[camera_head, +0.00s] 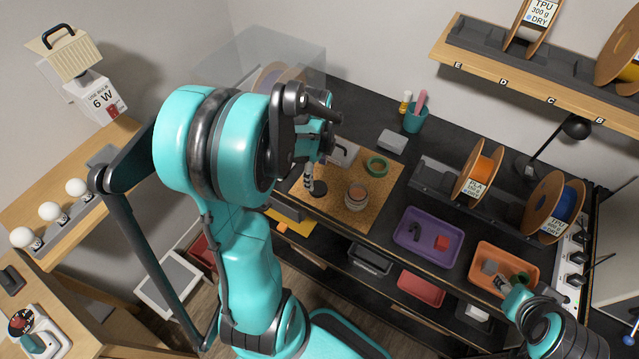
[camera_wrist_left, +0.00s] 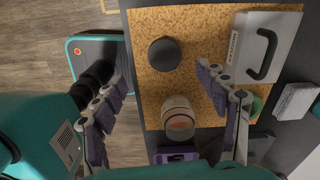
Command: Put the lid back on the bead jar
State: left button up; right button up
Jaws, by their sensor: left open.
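The bead jar (camera_head: 356,195) stands on a cork mat (camera_head: 385,205), open at the top with orange-brown contents. It also shows in the left wrist view (camera_wrist_left: 178,118). A dark round disc (camera_head: 319,188), which looks like the lid, lies flat on the mat left of the jar; it also shows in the left wrist view (camera_wrist_left: 164,54). The two are apart. My left gripper (camera_head: 314,165) is above the mat near the disc, with its fingers spread wide and empty in the wrist view (camera_wrist_left: 165,95). My right gripper (camera_head: 501,283) is at the orange tray; its jaws are unclear.
A white case with a dark handle (camera_wrist_left: 262,48) and a green ring (camera_head: 376,167) lie on the mat behind the jar. A purple tray (camera_head: 405,238) and an orange tray (camera_head: 478,262) are to the right. Filament spools (camera_head: 478,176) stand behind them.

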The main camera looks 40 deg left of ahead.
aim_at(317, 187)
pick_arm(q)
jog(key=shift+w+f+b, duration=0.1)
jog(key=shift+f+b, duration=0.2)
jog(key=shift+f, duration=1.05)
jog(key=f, duration=0.1)
jog(key=f+b, duration=0.1)
jog(key=f, duration=0.3)
jog(key=shift+w+a+f, duration=0.1)
jog(key=shift+w+a, duration=0.05)
jog(key=shift+w, duration=0.1)
jog(key=c, duration=0.8)
